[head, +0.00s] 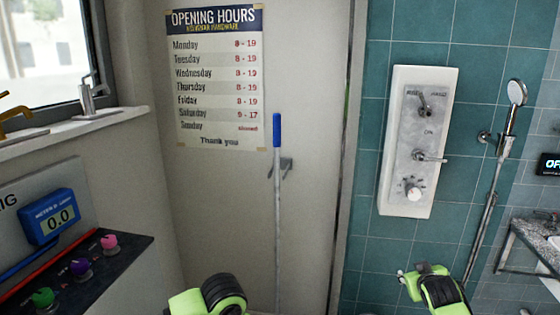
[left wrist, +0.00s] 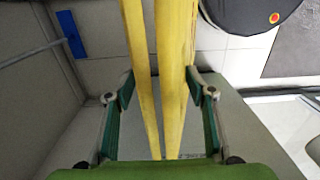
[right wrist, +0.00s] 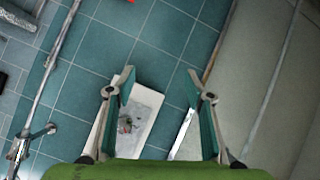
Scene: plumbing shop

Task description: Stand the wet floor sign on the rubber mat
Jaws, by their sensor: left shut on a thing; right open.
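The yellow wet floor sign (left wrist: 142,60) shows in the left wrist view as two long narrow yellow panels seen edge-on. They run between the fingers of my left gripper (left wrist: 163,88), which is shut on them. The sign's far ends are cut off by the frame. A dark grey speckled patch (left wrist: 291,46) on the floor at upper right may be the rubber mat; I cannot tell for sure. My right gripper (right wrist: 160,88) is open and empty before the teal tiled wall. In the head view, green parts of my right arm (head: 437,288) show at the bottom; the sign is not visible there.
A white shower panel (head: 417,140) and a hand shower (head: 516,93) are on the tiled wall. A bench with coloured knobs (head: 80,268) is at left. Pale floor tiles (left wrist: 230,58) show bare.

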